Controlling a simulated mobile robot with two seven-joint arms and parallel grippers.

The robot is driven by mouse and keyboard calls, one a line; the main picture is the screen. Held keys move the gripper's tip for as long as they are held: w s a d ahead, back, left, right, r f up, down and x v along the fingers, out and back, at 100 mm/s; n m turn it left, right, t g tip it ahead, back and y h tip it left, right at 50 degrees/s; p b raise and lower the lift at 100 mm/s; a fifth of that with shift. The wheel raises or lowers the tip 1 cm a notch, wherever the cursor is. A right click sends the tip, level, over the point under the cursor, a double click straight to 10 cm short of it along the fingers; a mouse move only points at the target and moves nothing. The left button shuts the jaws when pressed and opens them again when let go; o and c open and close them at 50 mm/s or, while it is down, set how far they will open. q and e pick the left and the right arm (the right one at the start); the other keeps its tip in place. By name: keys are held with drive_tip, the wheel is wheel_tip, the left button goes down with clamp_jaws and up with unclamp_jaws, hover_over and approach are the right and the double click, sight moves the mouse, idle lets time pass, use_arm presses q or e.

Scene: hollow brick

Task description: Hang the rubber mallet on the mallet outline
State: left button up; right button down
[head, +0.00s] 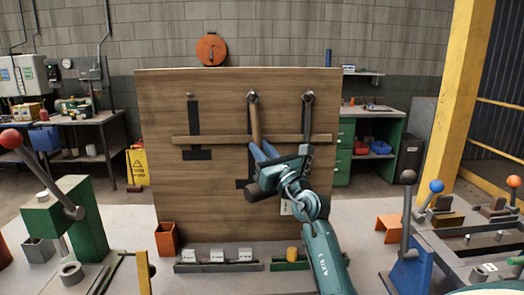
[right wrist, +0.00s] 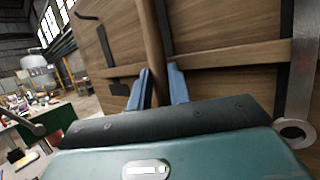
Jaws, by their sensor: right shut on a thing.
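The rubber mallet shows as a wooden handle (head: 255,122) running down the board in the head view, its top at the middle peg. I cannot tell whether its top is over that peg. Its head is hidden behind my gripper. My right gripper (head: 265,153) is shut on the handle, which also shows between its blue fingers in the right wrist view (right wrist: 151,40). A dark outline (head: 243,184) shows partly behind the handle and gripper. My left gripper is not in view.
A wooden board (head: 220,210) with a cross rail (head: 225,140) stands on the bench. A metal tool (head: 307,120) hangs at right; an empty dark outline (head: 194,120) is at left. A green lever press (head: 80,215) is at left.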

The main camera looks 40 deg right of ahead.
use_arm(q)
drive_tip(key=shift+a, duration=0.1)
use_arm(e)
drive_tip(key=shift+f, duration=0.25)
drive_tip(key=c, duration=1.5)
unclamp_jaws()
drive_tip(key=shift+d, duration=0.15)
drive_tip(key=o, duration=0.3)
use_arm(q)
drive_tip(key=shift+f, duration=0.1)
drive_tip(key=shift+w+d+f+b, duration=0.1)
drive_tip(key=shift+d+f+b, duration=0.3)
drive_tip(key=shift+b, duration=0.75)
use_arm(e)
drive_tip(key=v, duration=1.3)
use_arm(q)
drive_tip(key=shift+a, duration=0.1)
use_arm(e)
drive_tip(key=shift+s+r, duration=0.1)
